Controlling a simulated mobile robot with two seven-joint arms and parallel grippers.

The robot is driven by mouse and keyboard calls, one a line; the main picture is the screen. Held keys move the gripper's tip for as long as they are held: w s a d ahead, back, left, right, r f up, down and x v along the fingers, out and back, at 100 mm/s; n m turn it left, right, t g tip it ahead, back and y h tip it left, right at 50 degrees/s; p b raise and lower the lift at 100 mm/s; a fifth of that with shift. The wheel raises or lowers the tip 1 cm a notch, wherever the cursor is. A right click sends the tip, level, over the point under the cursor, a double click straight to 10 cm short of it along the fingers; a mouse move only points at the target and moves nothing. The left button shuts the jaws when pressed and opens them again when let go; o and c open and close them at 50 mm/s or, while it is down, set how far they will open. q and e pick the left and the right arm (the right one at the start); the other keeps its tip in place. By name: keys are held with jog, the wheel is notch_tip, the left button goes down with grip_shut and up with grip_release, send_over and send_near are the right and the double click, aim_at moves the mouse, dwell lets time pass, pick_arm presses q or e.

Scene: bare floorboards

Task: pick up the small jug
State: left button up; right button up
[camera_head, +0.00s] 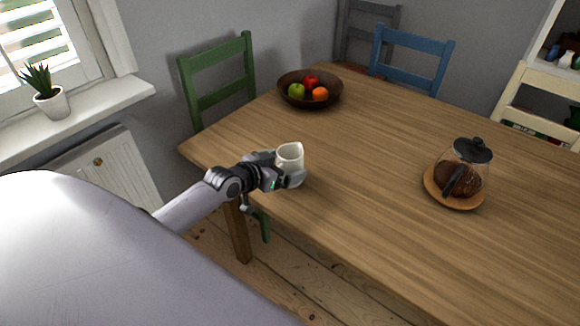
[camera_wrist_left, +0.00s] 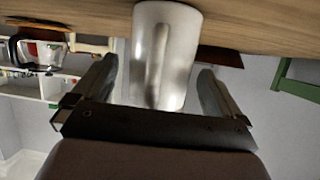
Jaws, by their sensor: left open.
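The small jug (camera_head: 290,158) is white and stands upright on the wooden table (camera_head: 370,150), close to its left edge. My left gripper (camera_head: 286,174) is at the jug, reaching in low from the left, and hides part of its lower body. In the left wrist view the jug (camera_wrist_left: 165,55) appears upside down between the two fingers of my left gripper (camera_wrist_left: 158,88). The fingers are open, with a visible gap on each side of the jug. A vertical handle faces the wrist camera. My right gripper is not in view.
A dark fruit bowl (camera_head: 290,92) stands behind the jug near the table's far edge. A glass coffee pot (camera_head: 468,170) with a black lid stands on a wooden coaster (camera_head: 436,192) at the right. The table between them is clear. Green (camera_head: 222,75) and blue (camera_head: 412,62) chairs surround the table.

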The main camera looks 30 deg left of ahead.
pick_arm(q)
jog(key=shift+w+f, duration=0.2)
jog(key=shift+w, duration=0.35)
jog(key=shift+c, duration=0.3)
jog(key=c, duration=1)
jog(key=shift+c, duration=0.8)
jog(key=shift+r, duration=0.1)
